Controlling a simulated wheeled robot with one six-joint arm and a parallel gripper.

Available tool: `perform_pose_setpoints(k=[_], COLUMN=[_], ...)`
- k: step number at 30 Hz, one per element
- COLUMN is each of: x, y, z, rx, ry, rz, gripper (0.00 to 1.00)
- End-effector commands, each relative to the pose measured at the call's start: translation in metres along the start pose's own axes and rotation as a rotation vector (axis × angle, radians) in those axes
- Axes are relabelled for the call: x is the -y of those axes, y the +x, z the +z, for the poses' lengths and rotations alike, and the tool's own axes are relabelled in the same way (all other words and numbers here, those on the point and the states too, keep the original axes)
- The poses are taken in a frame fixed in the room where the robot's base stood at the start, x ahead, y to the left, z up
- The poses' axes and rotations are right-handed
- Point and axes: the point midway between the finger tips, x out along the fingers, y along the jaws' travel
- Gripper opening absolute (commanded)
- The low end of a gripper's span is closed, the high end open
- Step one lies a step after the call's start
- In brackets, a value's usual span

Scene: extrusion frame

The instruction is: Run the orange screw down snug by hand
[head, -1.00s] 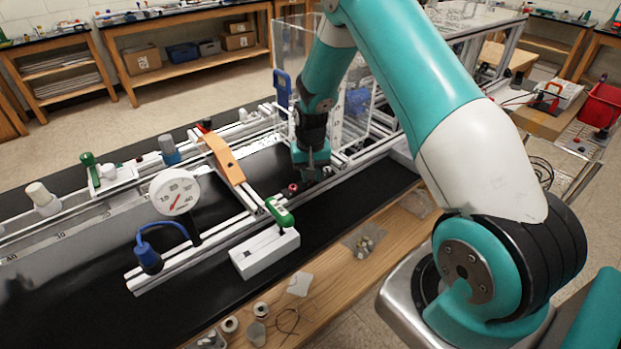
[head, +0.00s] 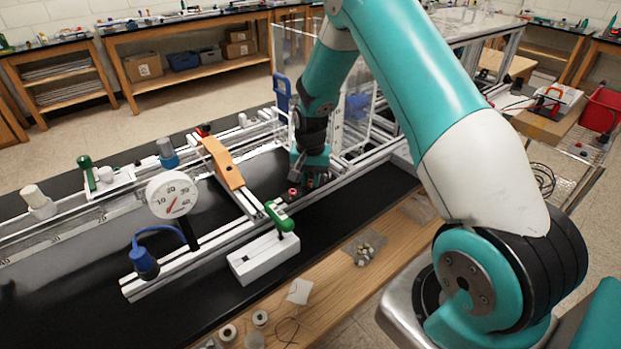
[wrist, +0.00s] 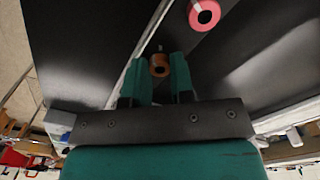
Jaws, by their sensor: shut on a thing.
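In the head view my gripper (head: 311,178) is low at the aluminium frame, past the orange bracket. The screw is too small and covered to make out there. How far it is down in its hole cannot be told.
A red knob (head: 293,193) stands close to my gripper, and it also shows in the wrist view (wrist: 204,13). A green-handled clamp on a white block (head: 264,258), a dial gauge (head: 172,194) and an orange bracket (head: 223,163) are to the left. Clear panels stand behind.

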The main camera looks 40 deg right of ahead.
Motion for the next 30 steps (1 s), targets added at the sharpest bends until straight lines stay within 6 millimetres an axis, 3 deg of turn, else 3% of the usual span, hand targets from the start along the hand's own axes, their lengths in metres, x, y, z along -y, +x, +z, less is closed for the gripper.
perform_pose_setpoints(k=[4,5,8,20,23,30], x=[0.001,0.001,0.001,0.001,0.001,0.001], y=[-0.002,-0.002,-0.002,-0.008,-0.022,-0.081], z=[0.0,0.0,0.0,-0.001,-0.001,-0.001], rx=[-0.001,-0.001,-0.001,-0.004,-0.006,-0.008], ry=[-0.002,-0.002,-0.002,-0.002,-0.002,-0.002], rz=[-0.002,-0.002,-0.002,-0.003,-0.004,-0.006], gripper=[0.0,0.25,0.48,0.49,0.49,0.49])
